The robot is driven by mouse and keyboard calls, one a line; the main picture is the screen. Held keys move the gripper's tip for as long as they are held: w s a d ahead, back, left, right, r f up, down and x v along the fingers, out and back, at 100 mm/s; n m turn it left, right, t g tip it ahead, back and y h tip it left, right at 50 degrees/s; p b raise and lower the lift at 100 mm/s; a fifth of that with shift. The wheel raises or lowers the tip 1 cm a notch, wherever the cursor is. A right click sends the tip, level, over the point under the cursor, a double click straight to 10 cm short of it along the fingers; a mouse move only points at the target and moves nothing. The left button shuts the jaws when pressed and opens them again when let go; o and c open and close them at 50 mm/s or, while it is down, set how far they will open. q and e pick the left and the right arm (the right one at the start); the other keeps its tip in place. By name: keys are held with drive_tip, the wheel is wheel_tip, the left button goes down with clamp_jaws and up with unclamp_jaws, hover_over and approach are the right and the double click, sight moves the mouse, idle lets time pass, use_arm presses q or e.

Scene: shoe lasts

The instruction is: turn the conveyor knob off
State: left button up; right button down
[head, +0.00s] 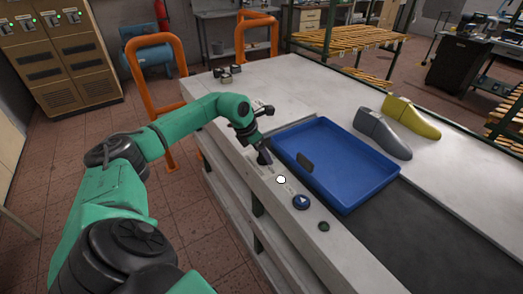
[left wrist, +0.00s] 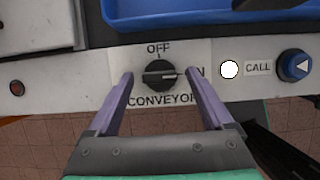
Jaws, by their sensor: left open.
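The conveyor knob (left wrist: 160,75) is a round black dial on the pale panel, with OFF printed above it and CONVEYOR below. Its light pointer line lies level and points right, toward a partly covered label ending in N. My left gripper (left wrist: 168,82) is open, with one finger on each side of the knob and a gap to it on both sides. In the head view my left gripper (head: 265,158) is low over the table's front edge, and the knob is hidden there. My right gripper is not in view.
A blue tray (head: 375,196) lies just behind the panel. A white button (head: 281,180) and a blue CALL button (head: 302,202) sit right of the knob. Grey (head: 382,135) and yellow (head: 411,116) shoe lasts lie beyond the tray. The table's left part is mostly clear.

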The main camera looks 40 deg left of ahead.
use_arm(q)
drive_tip(key=shift+c, duration=1.2)
drive_tip(key=shift+w, duration=0.1)
clamp_jaws()
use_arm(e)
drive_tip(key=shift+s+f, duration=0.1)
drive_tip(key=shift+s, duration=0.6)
